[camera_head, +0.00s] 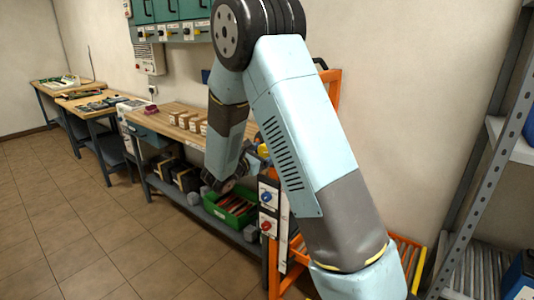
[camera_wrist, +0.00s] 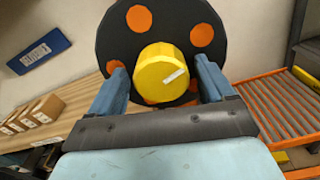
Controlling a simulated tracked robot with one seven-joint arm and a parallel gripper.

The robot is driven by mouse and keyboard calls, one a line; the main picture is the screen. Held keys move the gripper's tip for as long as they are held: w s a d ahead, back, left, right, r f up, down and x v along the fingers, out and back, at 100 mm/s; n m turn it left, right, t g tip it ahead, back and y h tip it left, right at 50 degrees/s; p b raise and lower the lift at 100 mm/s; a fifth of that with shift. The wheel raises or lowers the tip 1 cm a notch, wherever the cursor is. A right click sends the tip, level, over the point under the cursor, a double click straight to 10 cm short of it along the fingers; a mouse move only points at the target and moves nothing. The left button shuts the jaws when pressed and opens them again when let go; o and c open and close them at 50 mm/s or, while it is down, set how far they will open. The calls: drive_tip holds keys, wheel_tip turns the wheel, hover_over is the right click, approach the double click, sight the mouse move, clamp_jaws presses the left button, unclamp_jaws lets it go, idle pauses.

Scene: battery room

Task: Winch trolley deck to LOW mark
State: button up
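In the wrist view a yellow knob (camera_wrist: 160,72) with a white mark sits at the middle of a black disc (camera_wrist: 117,40) with orange spots. My gripper (camera_wrist: 162,76) has one blue finger on each side of the knob, with gaps showing between fingers and knob. In the head view the orange trolley frame (camera_head: 333,88) stands behind my arm. Its roller deck (camera_head: 408,250) shows at the lower right, and rollers also show in the wrist view (camera_wrist: 285,105). In the head view my arm hides the gripper's fingers and most of the disc. I cannot make out a LOW mark.
A panel with a blue knob (camera_head: 266,197) and a red knob (camera_head: 266,225) stands beside the trolley. A workbench (camera_head: 172,128) with small boxes (camera_head: 186,119) is to the left, with a green crate (camera_head: 234,217) below. A metal rack (camera_head: 480,170) stands right. Floor at left is clear.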

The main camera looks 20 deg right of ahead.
drive_tip(key=v, duration=1.3)
drive_tip(key=shift+s+a, duration=0.25)
drive_tip(key=w+d+m, duration=0.2)
drive_tip(key=d+m, duration=0.1)
drive_tip(key=w+d+m, duration=0.3)
drive_tip(key=d, duration=0.1)
drive_tip(key=w+d+m, duration=0.3)
drive_tip(key=d, duration=0.1)
idle(0.9)
drive_tip(key=shift+c, duration=0.4)
